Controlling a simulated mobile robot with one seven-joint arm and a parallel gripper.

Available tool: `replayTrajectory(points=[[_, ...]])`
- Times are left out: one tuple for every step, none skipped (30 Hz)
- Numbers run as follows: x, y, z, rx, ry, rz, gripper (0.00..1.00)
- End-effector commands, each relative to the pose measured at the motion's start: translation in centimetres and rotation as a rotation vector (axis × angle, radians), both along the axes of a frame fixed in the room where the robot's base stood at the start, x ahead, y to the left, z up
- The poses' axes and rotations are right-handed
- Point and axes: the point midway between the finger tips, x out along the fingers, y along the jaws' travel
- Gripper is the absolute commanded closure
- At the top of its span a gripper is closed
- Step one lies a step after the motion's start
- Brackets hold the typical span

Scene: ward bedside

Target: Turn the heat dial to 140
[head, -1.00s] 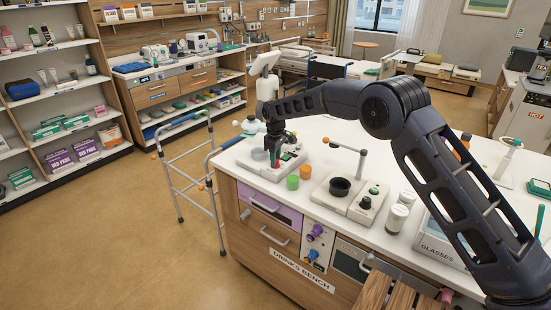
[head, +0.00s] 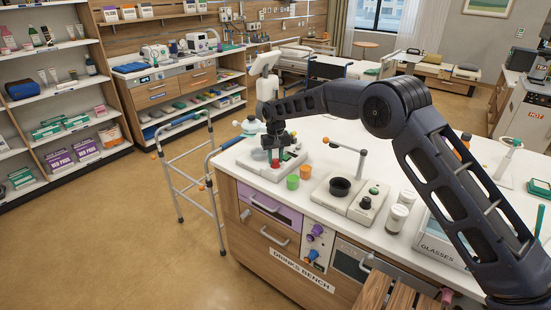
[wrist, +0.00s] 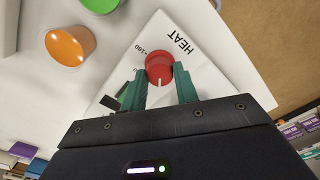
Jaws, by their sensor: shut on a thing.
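The red heat dial (wrist: 158,66) sits on a white panel (wrist: 205,55) printed "HEAT", with a "180" mark beside the dial. A small pale line shows on the dial's side facing my gripper. My gripper (wrist: 160,80) has its green fingers on either side of the dial, shut on it. In the head view my gripper (head: 274,160) points down at the white machine (head: 250,163) on the bench's far left corner. The dial's setting and other scale marks cannot be read.
A green cup (head: 293,182) and an orange cup (head: 305,171) stand close to the right of the machine. A unit with a black bowl (head: 340,187) is farther right. A walker (head: 183,170) stands on the floor beside the bench.

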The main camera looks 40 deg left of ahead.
Motion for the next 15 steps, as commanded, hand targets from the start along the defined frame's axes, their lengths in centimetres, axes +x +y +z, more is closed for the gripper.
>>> replayTrajectory(points=[[0.04,0.03,0.08,0.002,-0.001,-0.027,0.93],[0.04,0.03,0.09,0.002,-0.001,-0.043,0.93],[0.04,0.03,0.08,0.002,-0.001,-0.062,0.93],[0.03,0.04,0.08,0.002,-0.001,-0.076,0.93],[0.04,0.03,0.08,0.002,-0.001,-0.088,0.93],[0.04,0.03,0.09,0.002,-0.001,-0.102,0.93],[0.04,0.03,0.09,0.002,-0.001,-0.113,0.93],[0.04,0.04,0.09,0.002,0.0,-0.121,0.93],[0.04,0.04,0.09,0.002,0.0,-0.13,0.93],[0.04,0.04,0.09,0.002,0.0,-0.137,0.93],[0.04,0.04,0.09,0.002,0.0,-0.143,0.93],[0.04,0.04,0.09,0.002,0.0,-0.149,0.93],[0.04,0.04,0.09,0.002,0.0,-0.152,0.93],[0.04,0.04,0.1,0.002,0.0,-0.155,0.93],[0.04,0.04,0.1,0.002,0.0,-0.157,0.93]])
